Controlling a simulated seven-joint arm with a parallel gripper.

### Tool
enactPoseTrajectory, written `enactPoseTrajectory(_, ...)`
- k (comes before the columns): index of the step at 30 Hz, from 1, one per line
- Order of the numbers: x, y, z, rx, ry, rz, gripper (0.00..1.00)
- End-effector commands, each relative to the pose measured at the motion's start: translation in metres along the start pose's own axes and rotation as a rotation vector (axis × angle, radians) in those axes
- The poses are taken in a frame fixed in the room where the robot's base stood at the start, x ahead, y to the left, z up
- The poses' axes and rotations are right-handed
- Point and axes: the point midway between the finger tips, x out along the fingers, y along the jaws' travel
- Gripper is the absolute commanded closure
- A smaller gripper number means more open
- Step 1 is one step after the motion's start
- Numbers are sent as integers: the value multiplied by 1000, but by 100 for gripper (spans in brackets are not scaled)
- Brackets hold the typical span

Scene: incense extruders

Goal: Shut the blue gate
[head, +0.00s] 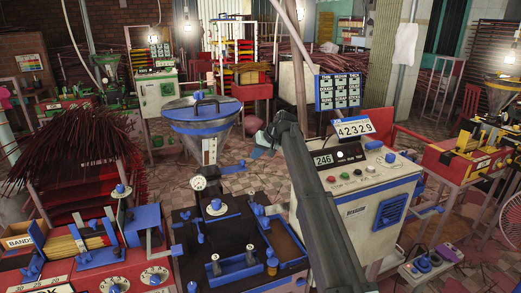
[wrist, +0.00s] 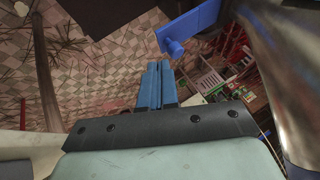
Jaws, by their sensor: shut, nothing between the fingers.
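The blue gate (wrist: 190,25) is a flat blue plate with a round knob on its face. It sticks out from beside the shiny steel hopper (wrist: 275,60) at the upper right of the wrist view. In the head view the hopper (head: 203,125) has a blue lid, and a blue plate (head: 234,169) juts out to the right below it. My gripper (wrist: 158,82) is shut and empty, its blue fingers together, below and left of the knob and apart from it. In the head view my gripper (head: 262,143) is right of the hopper, partly hidden by my arm.
A white control cabinet (head: 355,200) with a number display stands right of my arm. A dark workbench (head: 190,260) with a gauge and blue fittings is at the front. Red incense sticks (head: 65,150) fill the left. Tiled floor (wrist: 100,70) shows below my gripper.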

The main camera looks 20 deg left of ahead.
Motion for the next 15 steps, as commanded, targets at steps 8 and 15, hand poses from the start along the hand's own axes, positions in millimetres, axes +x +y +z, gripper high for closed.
enactPoseTrajectory(8, 33, 0, 0, 0, 0, -1, 100)
enactPoseTrajectory(15, 40, 0, 0, 0, 1, -1, 100)
